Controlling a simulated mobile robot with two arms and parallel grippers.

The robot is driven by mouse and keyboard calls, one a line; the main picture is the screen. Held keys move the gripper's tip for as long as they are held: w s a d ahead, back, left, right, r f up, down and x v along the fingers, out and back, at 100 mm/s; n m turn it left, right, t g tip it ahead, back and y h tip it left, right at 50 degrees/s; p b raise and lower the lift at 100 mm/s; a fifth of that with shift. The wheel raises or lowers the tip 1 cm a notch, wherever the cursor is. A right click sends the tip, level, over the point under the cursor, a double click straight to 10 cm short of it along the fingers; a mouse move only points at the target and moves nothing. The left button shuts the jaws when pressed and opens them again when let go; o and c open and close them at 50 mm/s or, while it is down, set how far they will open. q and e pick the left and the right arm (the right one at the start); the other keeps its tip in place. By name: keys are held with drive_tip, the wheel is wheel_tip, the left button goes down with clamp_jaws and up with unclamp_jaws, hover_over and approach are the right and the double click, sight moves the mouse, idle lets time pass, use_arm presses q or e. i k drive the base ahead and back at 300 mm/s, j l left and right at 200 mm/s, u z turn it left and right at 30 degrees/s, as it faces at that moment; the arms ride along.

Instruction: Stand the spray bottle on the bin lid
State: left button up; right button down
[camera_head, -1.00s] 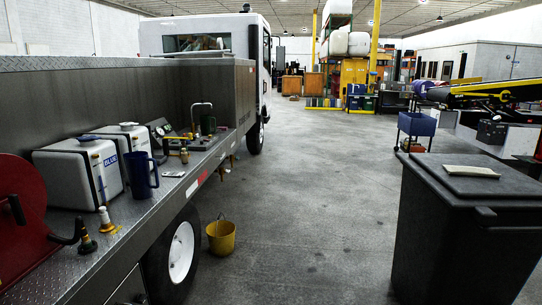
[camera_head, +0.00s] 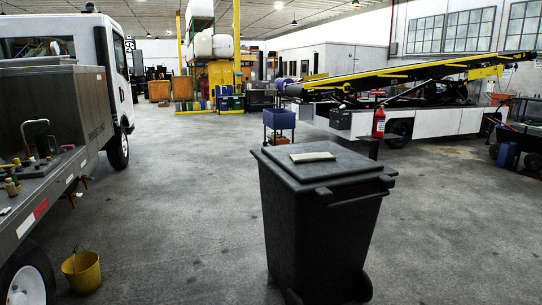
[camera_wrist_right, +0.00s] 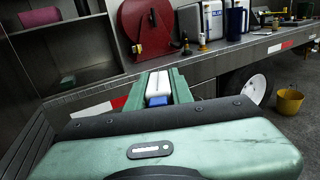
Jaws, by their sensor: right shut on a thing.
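The dark grey wheeled bin (camera_head: 318,225) stands upright on the floor, near the middle of the head view. Its bin lid (camera_head: 278,157) is closed, with a pale folded cloth or pad (camera_head: 313,157) lying on it. In the right wrist view my right gripper (camera_wrist_right: 158,82) has green fingers shut on a white and blue object, which looks like the spray bottle (camera_wrist_right: 158,84). Only a small part of it shows between the fingers, so its full shape and tilt are hidden. Neither gripper shows in the head view.
A truck bed (camera_head: 45,185) runs along the left, with a yellow bucket (camera_head: 82,272) on the floor beside it. A blue cart (camera_head: 279,119) and a belt loader (camera_head: 420,75) stand behind the bin. Open floor lies left and right of the bin.

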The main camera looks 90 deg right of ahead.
sight(360, 160)
drive_tip(key=z, duration=1.95)
drive_tip(key=i+z, duration=0.1)
drive_tip(key=z, duration=0.4)
drive_tip(key=i+z, duration=0.1)
drive_tip(key=z, duration=0.4)
drive_tip(key=i+z, duration=0.1)
drive_tip(key=z, duration=0.4)
drive_tip(key=i+j, duration=0.3)
drive_tip(key=i, duration=0.25)
drive_tip(key=i+j, duration=0.3)
drive_tip(key=i, duration=0.2)
drive_tip(key=i+j, duration=0.3)
drive_tip(key=i, duration=0.25)
drive_tip(key=i+j, duration=0.3)
drive_tip(key=i, duration=0.2)
